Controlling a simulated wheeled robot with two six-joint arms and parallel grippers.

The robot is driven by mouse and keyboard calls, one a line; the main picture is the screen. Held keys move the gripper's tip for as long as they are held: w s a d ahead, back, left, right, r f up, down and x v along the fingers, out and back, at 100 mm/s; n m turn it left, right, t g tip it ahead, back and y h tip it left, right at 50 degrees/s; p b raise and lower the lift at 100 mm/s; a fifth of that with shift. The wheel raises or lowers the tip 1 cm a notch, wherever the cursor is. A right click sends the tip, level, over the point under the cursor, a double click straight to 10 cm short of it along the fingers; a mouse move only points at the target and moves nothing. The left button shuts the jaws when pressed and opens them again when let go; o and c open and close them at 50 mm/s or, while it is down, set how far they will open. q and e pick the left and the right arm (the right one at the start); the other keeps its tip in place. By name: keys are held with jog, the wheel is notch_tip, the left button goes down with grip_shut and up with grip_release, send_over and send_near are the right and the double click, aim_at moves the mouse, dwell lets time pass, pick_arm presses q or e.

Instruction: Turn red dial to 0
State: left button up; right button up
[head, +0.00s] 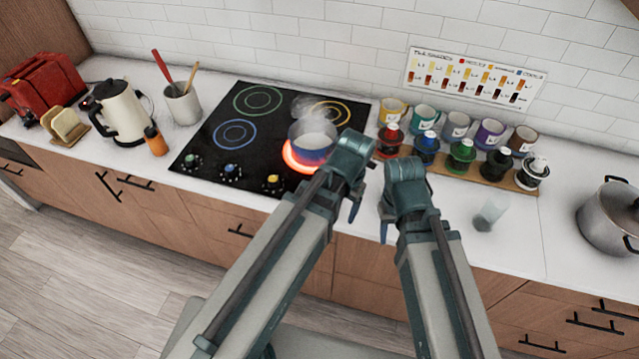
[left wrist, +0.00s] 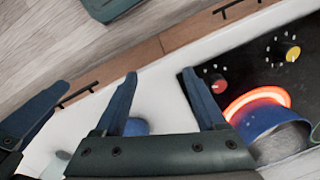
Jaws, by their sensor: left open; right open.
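The red dial (left wrist: 216,83) shows in the left wrist view at the corner of the black cooktop, close beside one finger of my left gripper. My left arm hides it in the head view. The burner by it glows red under a steaming pot (head: 314,135). My left gripper (left wrist: 163,88) is open with nothing visibly held; its fingers point toward the counter's front edge, and the dial lies outside the gap. In the head view the left gripper (head: 354,208) is partly hidden by its own arm. My right gripper (head: 385,215) is open, just right of it.
Green (head: 190,162), blue (head: 230,172) and yellow (head: 272,183) dials line the cooktop's front edge. A glass (head: 488,213) and a large pot (head: 610,217) stand farther right. Counter between is clear.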

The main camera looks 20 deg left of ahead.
pick_arm(q)
jog(key=w+a+r+m+h+p, duration=0.1)
jog(key=w+a+r+m+p, duration=0.1)
jog(key=w+a+r+p, duration=0.5)
pick_arm(e)
notch_tip(320, 180, up, 7)
jog(key=b, duration=0.2)
pick_arm(q)
jog(key=w+f+b, duration=0.1)
jog(key=f+b, duration=0.3)
jog(key=w+a+f+b, duration=0.1)
jog(key=f+b, duration=0.4)
jog(key=w+f+b, duration=0.1)
jog(key=f+b, duration=0.4)
jog(key=shift+a+f, duration=0.1)
jog(key=shift+a, duration=0.1)
pick_arm(e)
notch_tip(320, 180, down, 14)
pick_arm(q)
grip_shut()
